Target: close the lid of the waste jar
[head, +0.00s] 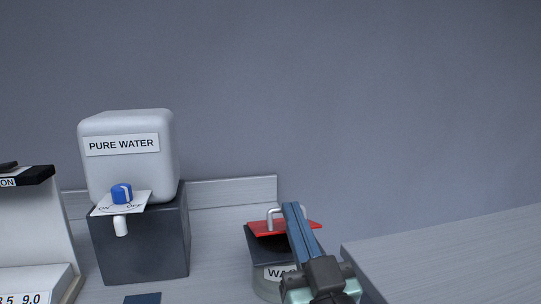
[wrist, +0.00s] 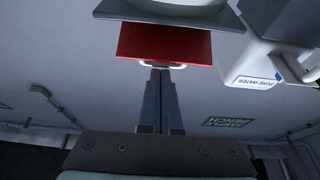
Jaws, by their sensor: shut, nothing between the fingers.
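The waste jar (head: 270,272) stands on the bench in the head view, grey with a partly covered "WAS..." label and a dark upper part. Its red lid (head: 262,229) shows above that dark part, with a pale bar handle (head: 273,213). The lid looks raised at least partly, but its exact angle is hard to tell. My gripper (head: 291,207) is in front of the lid's right part and hides some of it. In the wrist view my gripper (wrist: 160,72) is shut and empty, its fingertips right by the handle (wrist: 165,64) at the edge of the red lid (wrist: 165,42). Contact cannot be told.
A white pure water tank (head: 125,175) with a blue knob (head: 122,193) stands on a dark block (head: 145,245) left of the jar. A grey raised surface (head: 450,260) lies to the right. A white device (head: 35,235) is at the far left.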

